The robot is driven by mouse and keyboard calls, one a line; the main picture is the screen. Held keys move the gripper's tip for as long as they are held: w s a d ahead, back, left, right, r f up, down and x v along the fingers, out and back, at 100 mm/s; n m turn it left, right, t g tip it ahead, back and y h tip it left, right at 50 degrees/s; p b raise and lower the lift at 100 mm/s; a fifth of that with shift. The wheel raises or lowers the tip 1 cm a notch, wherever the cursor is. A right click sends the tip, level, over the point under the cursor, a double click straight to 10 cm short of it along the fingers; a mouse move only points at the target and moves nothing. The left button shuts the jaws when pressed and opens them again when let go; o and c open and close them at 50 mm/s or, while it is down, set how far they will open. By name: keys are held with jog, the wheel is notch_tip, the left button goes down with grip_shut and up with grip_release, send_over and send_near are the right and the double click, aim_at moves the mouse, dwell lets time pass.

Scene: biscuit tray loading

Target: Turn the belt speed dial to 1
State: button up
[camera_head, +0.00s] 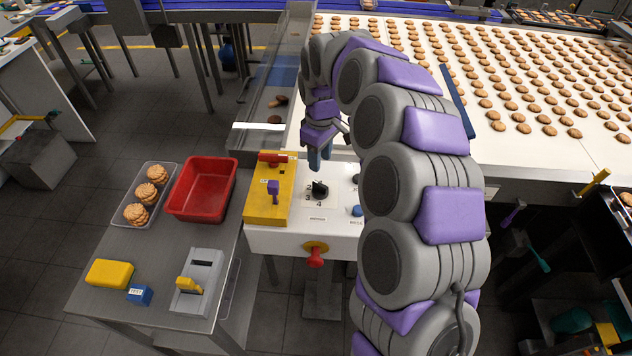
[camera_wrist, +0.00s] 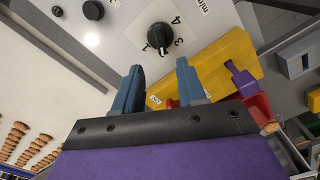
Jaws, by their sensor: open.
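The belt speed dial is a black knob (camera_head: 320,188) on a white plate with printed numbers, set in the white control panel (camera_head: 290,240). It also shows in the wrist view (camera_wrist: 159,36), where 1, 3 and 4 are readable around it. I cannot tell for sure which number its pointer faces. My gripper (camera_head: 319,160) hangs just behind the dial in the head view, apart from it. In the wrist view my gripper (camera_wrist: 157,72) has two blue fingers spread, with nothing between them and the dial beyond their tips.
A yellow box with a purple lever (camera_head: 273,188) stands left of the dial. A red emergency knob (camera_head: 315,257) sticks out of the panel front. A blue button (camera_head: 357,210) lies right. A red bin (camera_head: 203,190) stands on the side table. The biscuit belt (camera_head: 500,70) runs behind.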

jog(key=b, duration=0.1)
send_over(318, 183)
jog(key=d, duration=0.2)
notch_tip(318, 183, down, 5)
jog(key=shift+a+f, duration=0.15)
jog(key=shift+f, duration=0.05)
jog(key=a+f, duration=0.1)
jog(key=f, duration=0.1)
jog(key=a+f, duration=0.1)
jog(key=a, duration=0.1)
jog(key=shift+f+b, duration=0.35)
jog(key=shift+b, duration=0.05)
jog(key=shift+d+r, duration=0.1)
jog(key=shift+d, duration=1.25)
jog(key=shift+a, duration=0.2)
jog(key=c, duration=0.3)
jog(key=shift+a, duration=0.8)
grip_shut()
jog(key=shift+d, duration=0.3)
jog(key=shift+f, duration=0.2)
